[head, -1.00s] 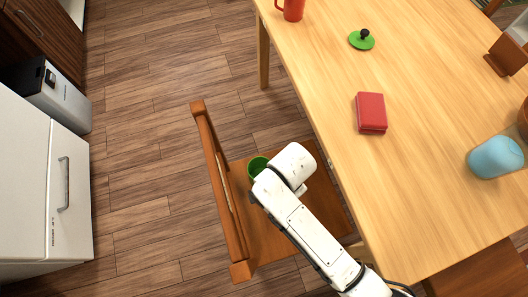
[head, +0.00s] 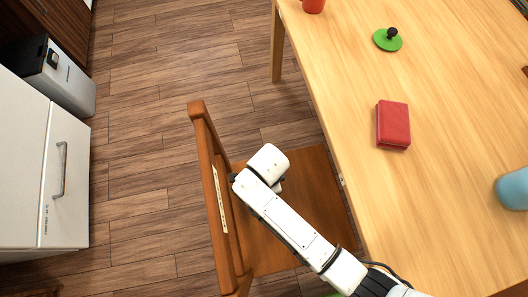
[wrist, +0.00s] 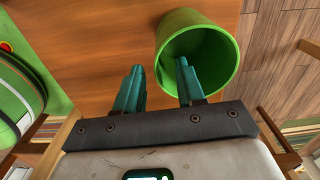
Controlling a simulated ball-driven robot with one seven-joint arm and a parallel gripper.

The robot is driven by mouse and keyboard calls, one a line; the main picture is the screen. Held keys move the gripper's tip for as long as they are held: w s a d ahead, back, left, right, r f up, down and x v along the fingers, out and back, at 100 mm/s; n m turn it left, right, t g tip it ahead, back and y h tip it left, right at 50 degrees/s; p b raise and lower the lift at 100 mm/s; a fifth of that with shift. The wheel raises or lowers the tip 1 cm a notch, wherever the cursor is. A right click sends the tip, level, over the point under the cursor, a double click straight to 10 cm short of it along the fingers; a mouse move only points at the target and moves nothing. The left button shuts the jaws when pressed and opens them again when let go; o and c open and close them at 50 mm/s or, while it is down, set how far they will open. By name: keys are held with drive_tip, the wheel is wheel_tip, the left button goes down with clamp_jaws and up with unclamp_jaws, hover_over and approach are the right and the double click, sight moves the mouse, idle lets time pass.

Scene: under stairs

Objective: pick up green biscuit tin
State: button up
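The green biscuit tin (wrist: 222,45) shows in the wrist view as an open, round container, its mouth toward me, over the brown chair seat. My gripper (wrist: 157,85) is open, its two teal fingers apart. The right finger overlaps the tin's mouth and appears to be inside it. The left finger is outside, with the tin's near wall between them and a gap to the left finger. In the head view the tin is hidden behind my white arm. A green lid with a black knob (head: 387,40) lies on the table.
The wooden chair (head: 213,190) has its backrest left of my arm. The table (head: 440,120) is to the right, with a red box (head: 393,125), a blue object (head: 513,188) and a red mug (head: 313,5). A white cabinet (head: 40,170) stands left, with open floor between.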

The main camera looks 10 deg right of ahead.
drive_tip(key=shift+s+f+b, duration=0.1)
drive_tip(key=shift+f+b, duration=0.2)
drive_tip(key=shift+f, duration=1.7)
drive_tip(key=shift+c, duration=0.2)
drive_tip(key=shift+d, duration=0.1)
clamp_jaws()
